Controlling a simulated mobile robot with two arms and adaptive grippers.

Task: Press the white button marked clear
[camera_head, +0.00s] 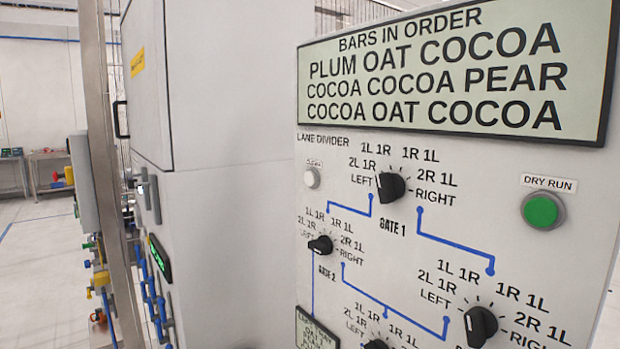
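A small round white button (312,178) sits on the upper left of the light grey control panel (450,165). A tiny label above it is too faint to read. Neither of my grippers shows in the head view.
The panel has black rotary knobs, one at gate 1 (390,187), one at gate 2 (320,245), one at lower right (480,326). A green dry run button (543,210) is at right. A display (455,70) listing bars is above. A grey cabinet (215,200) stands left.

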